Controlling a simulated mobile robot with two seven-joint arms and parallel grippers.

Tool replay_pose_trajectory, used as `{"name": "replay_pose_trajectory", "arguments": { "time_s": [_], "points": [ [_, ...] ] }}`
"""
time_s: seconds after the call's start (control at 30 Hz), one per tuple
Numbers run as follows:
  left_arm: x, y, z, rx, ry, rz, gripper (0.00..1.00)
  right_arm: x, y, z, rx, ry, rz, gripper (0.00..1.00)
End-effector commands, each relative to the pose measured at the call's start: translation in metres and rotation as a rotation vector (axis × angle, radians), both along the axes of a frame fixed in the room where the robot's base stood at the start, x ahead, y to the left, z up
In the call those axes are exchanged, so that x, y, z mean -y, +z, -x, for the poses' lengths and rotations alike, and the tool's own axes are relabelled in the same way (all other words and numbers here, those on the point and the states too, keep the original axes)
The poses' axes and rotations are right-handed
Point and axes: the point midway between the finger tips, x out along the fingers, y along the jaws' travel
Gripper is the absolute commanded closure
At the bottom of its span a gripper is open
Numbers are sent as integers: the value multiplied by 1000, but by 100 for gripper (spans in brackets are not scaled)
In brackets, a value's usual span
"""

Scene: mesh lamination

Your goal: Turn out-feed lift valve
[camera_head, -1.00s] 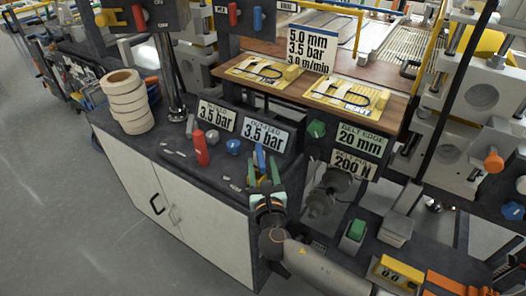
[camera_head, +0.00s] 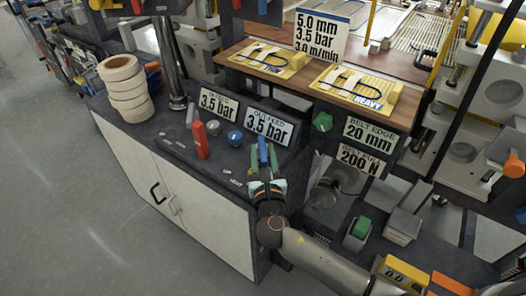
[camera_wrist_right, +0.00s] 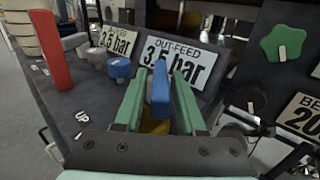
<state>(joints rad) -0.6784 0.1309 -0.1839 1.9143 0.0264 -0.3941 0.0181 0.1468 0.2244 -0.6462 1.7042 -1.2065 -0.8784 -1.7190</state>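The blue out-feed lift valve lever (camera_head: 262,150) stands upright on the dark bench in front of the "OUT-FEED 3.5 bar" sign (camera_head: 268,125). My right gripper (camera_head: 263,160) has its green fingers on either side of the lever. In the right wrist view the blue lever (camera_wrist_right: 160,88) stands between the two green fingertips (camera_wrist_right: 159,92), with narrow gaps showing at its sides, so the gripper looks open around it. The lever's base is partly hidden by the fingers. My left gripper is not in view.
A red lever (camera_head: 201,142) and a blue knob (camera_head: 235,138) stand left of the gripper. A green knob (camera_head: 322,122) is at the right. Tape rolls (camera_head: 124,88) are stacked at the bench's left end. Signs stand close behind the lever.

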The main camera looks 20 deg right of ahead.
Motion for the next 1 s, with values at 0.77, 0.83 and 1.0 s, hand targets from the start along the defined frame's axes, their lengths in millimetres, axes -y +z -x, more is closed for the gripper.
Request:
{"name": "replay_pose_trajectory", "arguments": {
  "time_s": [0.77, 0.83, 1.0],
  "points": [
    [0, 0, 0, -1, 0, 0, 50, 0, 0, 0, 1, 0, 0, 100],
    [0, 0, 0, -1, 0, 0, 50, 0, 0, 0, 1, 0, 0, 100],
    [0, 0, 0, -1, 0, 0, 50, 0, 0, 0, 1, 0, 0, 100]
  ]
}}
